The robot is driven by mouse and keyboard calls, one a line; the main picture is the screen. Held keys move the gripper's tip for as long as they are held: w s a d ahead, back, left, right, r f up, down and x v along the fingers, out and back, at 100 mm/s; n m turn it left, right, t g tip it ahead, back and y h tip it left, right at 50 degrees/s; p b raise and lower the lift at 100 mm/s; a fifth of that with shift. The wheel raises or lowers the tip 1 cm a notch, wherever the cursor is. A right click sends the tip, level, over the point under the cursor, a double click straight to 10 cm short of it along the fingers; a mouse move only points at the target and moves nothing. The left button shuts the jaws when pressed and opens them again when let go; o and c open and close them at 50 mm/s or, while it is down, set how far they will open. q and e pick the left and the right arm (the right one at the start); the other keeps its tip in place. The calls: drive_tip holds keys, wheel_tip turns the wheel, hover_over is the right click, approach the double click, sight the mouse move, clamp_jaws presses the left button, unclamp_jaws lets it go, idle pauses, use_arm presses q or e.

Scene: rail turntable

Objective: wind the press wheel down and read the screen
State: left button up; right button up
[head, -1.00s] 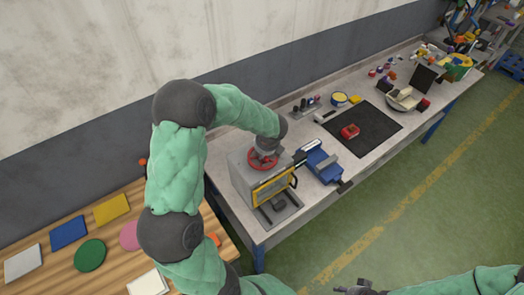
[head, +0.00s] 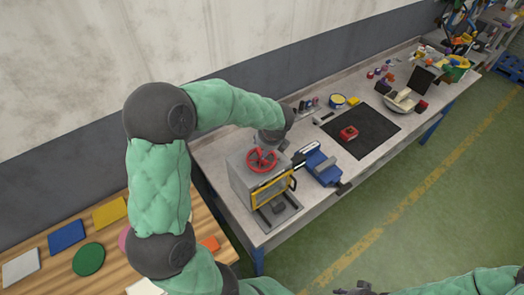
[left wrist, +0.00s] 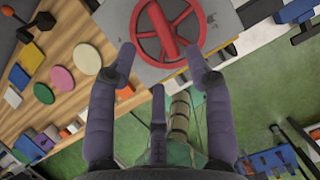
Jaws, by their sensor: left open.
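The red press wheel (head: 262,160) lies flat on top of the grey press box (head: 243,180), which has a yellow-framed front. My left gripper (head: 273,142) is just above and behind the wheel in the head view, its fingers mostly hidden. In the left wrist view its spread fingers (left wrist: 161,52) are open and empty, with the wheel (left wrist: 147,32) beyond the tips and its hub between them. I see no contact. My right gripper (head: 360,289) shows only partly at the bottom edge. I cannot make out a readable screen.
A blue vise (head: 322,168) stands right of the press. A black mat (head: 375,132) holds a red object (head: 348,133). A dark upright panel (head: 424,80) stands farther along the bench. A wooden table (head: 50,275) with coloured discs and squares is at left.

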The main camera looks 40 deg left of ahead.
use_arm(q)
drive_tip(key=shift+v, duration=2.1)
